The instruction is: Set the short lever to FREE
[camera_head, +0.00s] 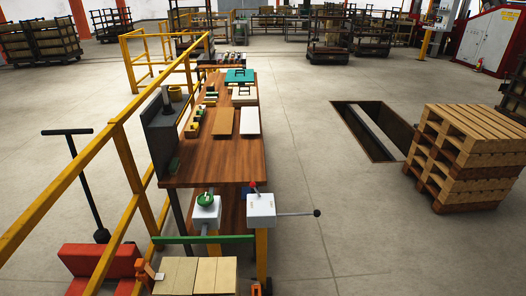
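A white lever box (261,210) stands on a yellow post in front of the wooden workbench. A long rod with a black ball knob (317,213) sticks out level to its right. A small red knob (252,187) shows at its top left; its stem is mostly hidden. A second white box (206,216) to the left carries a green round knob (206,199). I cannot tell which of these is the short lever, and no FREE marking is legible. Neither of my grippers is in view.
A green bar (203,239) and pale blocks (195,276) lie in front of the boxes. A yellow railing (119,130) runs along the left. A floor pit (372,131) and stacked pallets (465,150) are at the right. The floor between bench and pit is clear.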

